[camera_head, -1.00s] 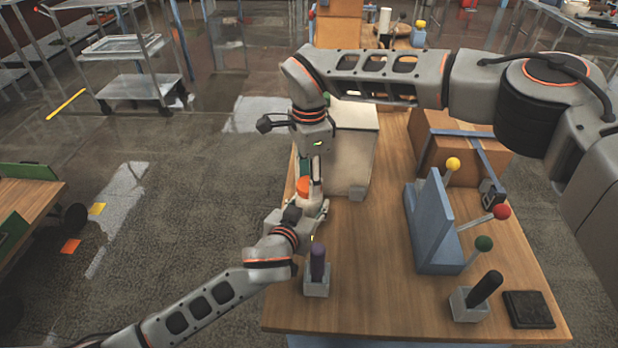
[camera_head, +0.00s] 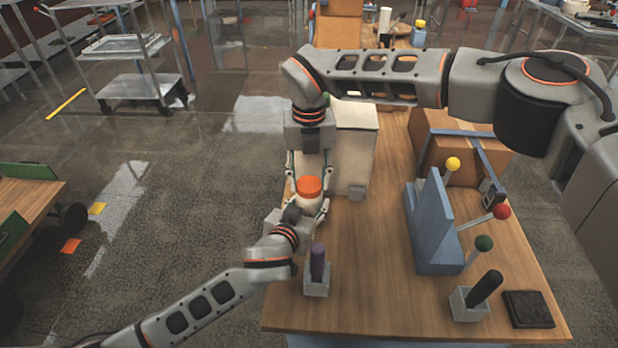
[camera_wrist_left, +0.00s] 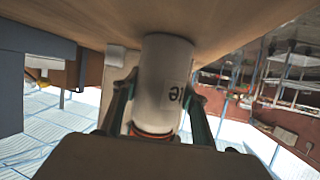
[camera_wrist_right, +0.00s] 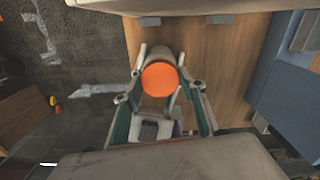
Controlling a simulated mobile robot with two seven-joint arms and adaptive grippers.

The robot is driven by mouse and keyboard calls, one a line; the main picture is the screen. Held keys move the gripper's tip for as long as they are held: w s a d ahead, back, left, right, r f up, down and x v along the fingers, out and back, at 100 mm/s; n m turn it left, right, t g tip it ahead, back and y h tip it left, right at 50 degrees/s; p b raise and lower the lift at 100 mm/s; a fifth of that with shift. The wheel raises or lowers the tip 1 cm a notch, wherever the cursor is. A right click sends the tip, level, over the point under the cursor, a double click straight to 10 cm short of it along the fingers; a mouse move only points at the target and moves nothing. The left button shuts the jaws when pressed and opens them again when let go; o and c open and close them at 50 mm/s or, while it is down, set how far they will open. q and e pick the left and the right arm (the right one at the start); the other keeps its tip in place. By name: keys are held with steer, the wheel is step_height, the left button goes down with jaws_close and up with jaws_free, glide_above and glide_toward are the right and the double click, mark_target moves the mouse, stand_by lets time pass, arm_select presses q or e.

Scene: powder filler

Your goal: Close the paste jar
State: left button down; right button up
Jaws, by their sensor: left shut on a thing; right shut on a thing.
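The paste jar is a white cylinder with dark lettering (camera_wrist_left: 163,75), and its orange lid (camera_head: 309,186) sits on top. In the left wrist view, which is upside down, the jar stands on the table and a thin orange band shows at the lid end. My left gripper (camera_head: 304,214) is shut on the jar body from the near side. My right gripper (camera_wrist_right: 161,68) points down from above with one finger on each side of the lid, shut on it. Whether the lid sits fully seated cannot be told.
A pale box (camera_head: 352,145) stands right behind the jar. A purple-handled tool in a grey holder (camera_head: 317,268) is close in front. A blue lever stand (camera_head: 432,225), a black-handled holder (camera_head: 475,298) and a dark pad (camera_head: 528,309) are at right. The middle of the table is clear.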

steer(key=m, duration=0.5)
steer(key=shift+m, duration=0.3)
steer(key=m, duration=0.5)
steer(key=o, duration=1.3)
steer(key=shift+r, duration=0.1)
step_height(320, 180, up, 12)
steer(key=shift+f, duration=0.1)
arm_select(q)
steer(key=c, duration=1.1)
jaws_free()
